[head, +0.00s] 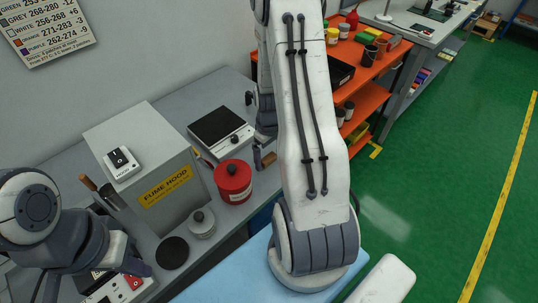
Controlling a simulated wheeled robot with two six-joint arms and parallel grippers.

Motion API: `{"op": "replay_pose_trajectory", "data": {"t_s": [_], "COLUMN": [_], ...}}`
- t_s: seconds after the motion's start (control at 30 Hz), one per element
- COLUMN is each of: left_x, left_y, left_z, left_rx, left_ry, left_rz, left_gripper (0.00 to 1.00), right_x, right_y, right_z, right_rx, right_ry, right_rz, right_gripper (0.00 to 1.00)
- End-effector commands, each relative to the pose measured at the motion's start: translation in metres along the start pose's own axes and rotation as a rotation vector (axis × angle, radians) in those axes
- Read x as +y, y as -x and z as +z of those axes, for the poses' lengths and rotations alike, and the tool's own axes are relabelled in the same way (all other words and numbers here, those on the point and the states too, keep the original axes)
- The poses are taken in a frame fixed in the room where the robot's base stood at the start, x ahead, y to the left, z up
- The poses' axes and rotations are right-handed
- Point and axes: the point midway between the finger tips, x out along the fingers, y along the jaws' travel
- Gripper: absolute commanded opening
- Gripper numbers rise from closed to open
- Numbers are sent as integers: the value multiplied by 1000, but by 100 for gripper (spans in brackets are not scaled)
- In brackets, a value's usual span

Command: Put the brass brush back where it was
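Most of the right gripper is hidden behind my large white arm. Another brown handle (87,182) sticks up at the left side of the fume hood (150,165), beside a dark-headed tool (110,196). My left gripper (92,277) is at the lower left with its fingers apart, above a red and white device (122,288), and appears empty.
A hot plate (220,131), a red canister (233,182), a grey lidded pot (202,222) and a black disc (172,253) stand on the grey bench. An orange shelf unit (372,95) with jars is behind my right arm. Green floor (440,180) lies open at right.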

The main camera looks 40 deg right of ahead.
Motion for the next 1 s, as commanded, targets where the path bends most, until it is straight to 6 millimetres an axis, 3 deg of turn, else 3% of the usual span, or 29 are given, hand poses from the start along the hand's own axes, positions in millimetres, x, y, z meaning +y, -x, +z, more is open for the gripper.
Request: {"op": "replay_pose_trajectory", "data": {"t_s": [0.27, 0.7, 1.0], "left_x": [0, 0, 0], "left_y": [0, -6, -7], "left_z": [0, 0, 0], "left_rx": [0, 0, 0], "left_ry": [0, 0, 0], "left_rz": [0, 0, 0], "left_gripper": [0, 0, 0], "right_x": [1, 1, 0], "right_y": [17, 105, 124], "right_z": [-1, -1, 0], "right_rx": [4, 5, 0], "right_ry": [0, 0, 0], "right_rz": [3, 3, 0], "right_gripper": [100, 100, 100]}}
